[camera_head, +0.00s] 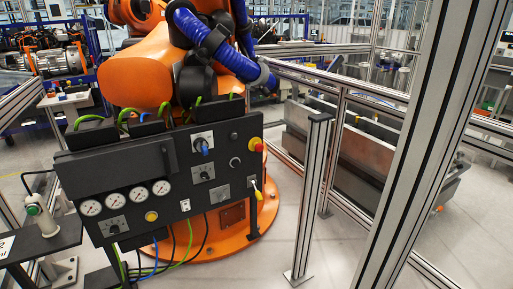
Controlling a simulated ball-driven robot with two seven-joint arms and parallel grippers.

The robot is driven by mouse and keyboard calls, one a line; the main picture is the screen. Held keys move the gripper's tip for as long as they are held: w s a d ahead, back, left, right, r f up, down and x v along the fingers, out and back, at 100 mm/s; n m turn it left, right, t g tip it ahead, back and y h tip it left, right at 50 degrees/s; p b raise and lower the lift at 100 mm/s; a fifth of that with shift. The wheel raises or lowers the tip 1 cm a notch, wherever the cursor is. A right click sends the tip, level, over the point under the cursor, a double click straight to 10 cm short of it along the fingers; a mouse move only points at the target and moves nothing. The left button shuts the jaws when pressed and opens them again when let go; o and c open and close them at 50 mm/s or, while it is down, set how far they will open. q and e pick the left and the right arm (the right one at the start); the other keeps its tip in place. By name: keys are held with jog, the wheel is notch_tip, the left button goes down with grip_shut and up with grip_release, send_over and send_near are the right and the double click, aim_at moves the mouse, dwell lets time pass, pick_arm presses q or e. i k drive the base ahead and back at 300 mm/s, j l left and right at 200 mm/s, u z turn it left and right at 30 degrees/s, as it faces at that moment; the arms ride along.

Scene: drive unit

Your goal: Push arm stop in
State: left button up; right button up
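A black control panel (105,180) stands at the left centre, tilted slightly in the picture. A red mushroom button with a yellow collar (257,146), which looks like the arm stop, sits at the panel's upper right edge. I cannot tell from here whether it is in or out. Neither of my grippers shows in this view.
The panel also bears several gauges (90,207), a blue knob (201,145), a yellow button (151,216) and a yellow-tagged key switch (255,188). A large orange robot arm (150,68) rises behind. A metal post (312,190) and a thick frame upright (420,140) stand right.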

aim_at(259, 147)
jog(key=i+j, duration=0.2)
jog(key=i, duration=0.3)
jog(key=i+j, duration=0.25)
jog(key=i, duration=0.3)
